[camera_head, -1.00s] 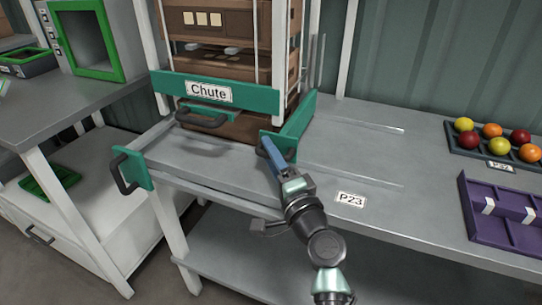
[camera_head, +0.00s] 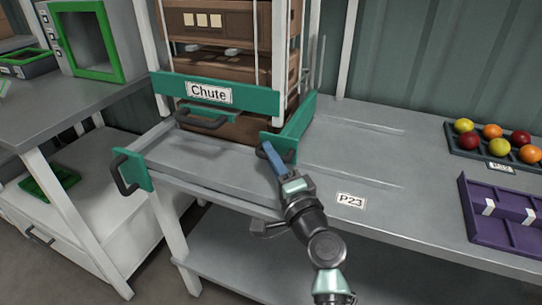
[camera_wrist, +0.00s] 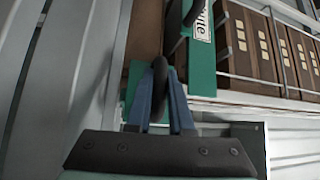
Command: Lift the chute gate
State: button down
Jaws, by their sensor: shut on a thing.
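The chute stands at the back left of the bench. A green crossbar labelled "Chute" (camera_head: 215,93) spans its front, with a dark handle on a green gate plate (camera_head: 222,114) just below it. A second green panel (camera_head: 293,127) sits at the chute's right side, with its own dark handle. My gripper (camera_head: 267,150) is at this right-hand handle. In the wrist view its blue fingers (camera_wrist: 160,75) are shut around the dark handle (camera_wrist: 160,92), beside a green plate (camera_wrist: 133,90). The fingers partly hide the handle in the head view.
Brown crates (camera_head: 232,30) are stacked in the chute behind white posts. Another green plate with a handle (camera_head: 136,170) is at the bench's left end. A tray of round fruit (camera_head: 460,143) and a purple divided tray (camera_head: 490,225) lie right. The bench around label P23 (camera_head: 350,200) is clear.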

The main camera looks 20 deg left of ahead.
jog(key=shift+f, duration=0.1)
dwell(0.7)
notch_tip(320, 180, up, 11)
jog(key=p, duration=0.8)
jog(key=shift+r, duration=0.2)
jog(key=c, duration=0.9)
grip_release()
jog(key=shift+c, duration=0.2)
jog(key=shift+o, duration=0.7)
jog(key=shift+f, duration=0.1)
jog(key=v, duration=1.3)
